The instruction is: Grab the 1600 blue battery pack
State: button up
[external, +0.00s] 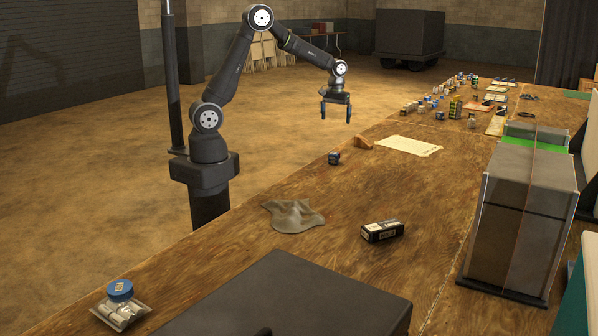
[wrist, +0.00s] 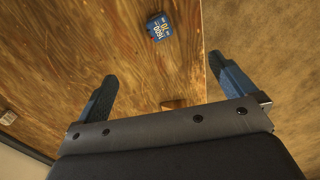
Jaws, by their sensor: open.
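The blue battery pack (wrist: 159,27) lies on the wooden table near its edge. In the wrist view its face shows yellow and white print that seems to read 1600. In the external view a small dark blue block (external: 334,158) near the table's left edge appears to be the same pack. My gripper (external: 336,110) is open and empty, pointing down at the table's left edge, beyond the pack and above table height. Its two blue fingers also show in the wrist view (wrist: 165,82), with the pack ahead of them, apart from both.
A wooden wedge (external: 363,142) stands near the pack, with a paper sheet (external: 408,146) beside it. Several small items crowd the far table. The tabletop around the pack is clear.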

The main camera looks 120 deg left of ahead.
jog(key=c, duration=0.7)
jog(key=n, duration=0.2)
send_near(334, 153)
jog(key=f, duration=0.1)
jog(key=d+f, duration=0.1)
jog(key=f, duration=0.3)
jog(key=shift+w+d+f, duration=0.1)
jog(key=shift+w+d, duration=0.15)
jog(key=shift+w, duration=0.1)
jog(key=shift+s+a+f, duration=0.1)
jog(key=shift+a+f, duration=0.1)
jog(key=shift+f, duration=0.7)
jog(key=shift+a+f, duration=0.15)
jog(key=shift+f, duration=0.75)
jog(key=shift+s+a+f, duration=0.1)
jog(key=shift+a+f, duration=0.1)
jog(key=shift+f, duration=0.7)
